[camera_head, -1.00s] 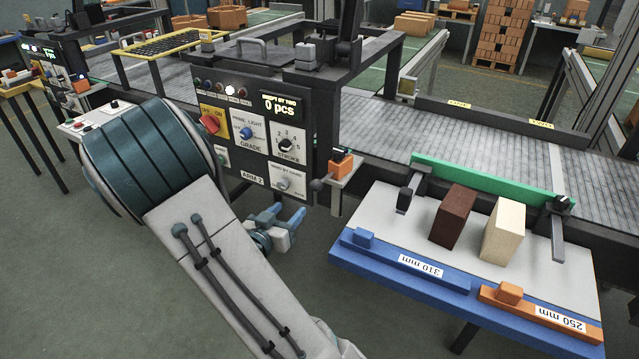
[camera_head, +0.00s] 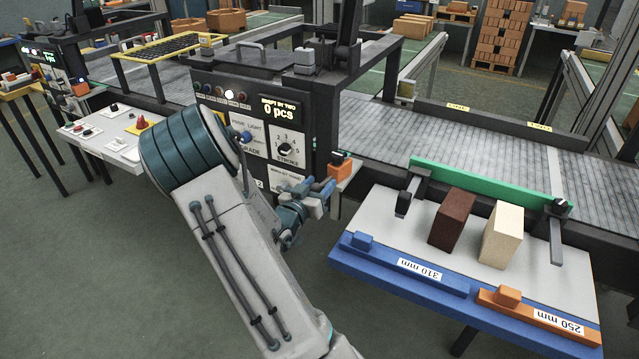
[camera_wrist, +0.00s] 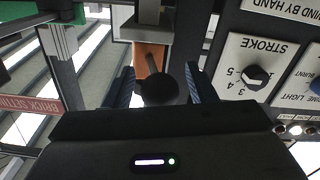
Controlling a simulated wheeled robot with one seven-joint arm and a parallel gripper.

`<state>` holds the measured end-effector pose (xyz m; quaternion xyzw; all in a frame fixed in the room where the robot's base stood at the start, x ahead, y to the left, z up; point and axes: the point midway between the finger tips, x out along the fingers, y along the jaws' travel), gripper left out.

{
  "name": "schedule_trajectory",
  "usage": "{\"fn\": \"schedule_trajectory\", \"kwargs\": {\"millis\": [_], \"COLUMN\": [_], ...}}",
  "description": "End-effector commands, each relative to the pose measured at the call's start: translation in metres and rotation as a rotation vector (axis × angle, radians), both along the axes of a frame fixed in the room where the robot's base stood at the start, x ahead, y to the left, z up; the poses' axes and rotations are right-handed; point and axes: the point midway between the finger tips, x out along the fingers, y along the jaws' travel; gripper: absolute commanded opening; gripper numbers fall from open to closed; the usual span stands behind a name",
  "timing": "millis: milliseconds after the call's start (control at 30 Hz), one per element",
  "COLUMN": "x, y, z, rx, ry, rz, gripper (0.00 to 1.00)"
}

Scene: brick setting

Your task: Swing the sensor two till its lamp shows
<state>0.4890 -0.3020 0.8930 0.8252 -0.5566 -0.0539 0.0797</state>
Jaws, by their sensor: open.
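The small orange sensor (camera_head: 341,169) sits on a bracket at the right side of the dark control panel (camera_head: 262,118). In the wrist view the orange body (camera_wrist: 148,57) has a rod ending in a black ball knob (camera_wrist: 158,86). My gripper (camera_head: 322,190) is at the sensor's left, its fingers open. In the wrist view the knob lies between the two blue fingers (camera_wrist: 161,88), with gaps on both sides. In the head view my gripper hides the knob. I cannot make out a lit lamp on the sensor.
One panel lamp (camera_head: 229,94) in the row shines white; the display (camera_head: 280,108) reads 0 pcs. A stroke dial (camera_head: 284,149) is close by. Right of the sensor, a table (camera_head: 385,222) holds a brown brick (camera_head: 452,219) and a cream brick (camera_head: 501,235). A conveyor (camera_head: 400,130) runs behind.

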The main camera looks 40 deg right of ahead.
Motion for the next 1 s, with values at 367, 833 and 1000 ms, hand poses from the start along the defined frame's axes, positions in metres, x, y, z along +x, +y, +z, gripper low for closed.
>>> {"fn": "schedule_trajectory", "kwargs": {"millis": [367,833,1000], "x": [0.0030,0.0024,0.0021], "y": [-0.0067,-0.0076,-0.0087], "z": [0.0002,-0.0021,-0.0016], "rx": [-0.001,-0.001,-0.002], "ry": [0.000,0.001,0.000], "rz": [0.001,0.042,0.098], "gripper": [0.51,0.00,0.00]}}
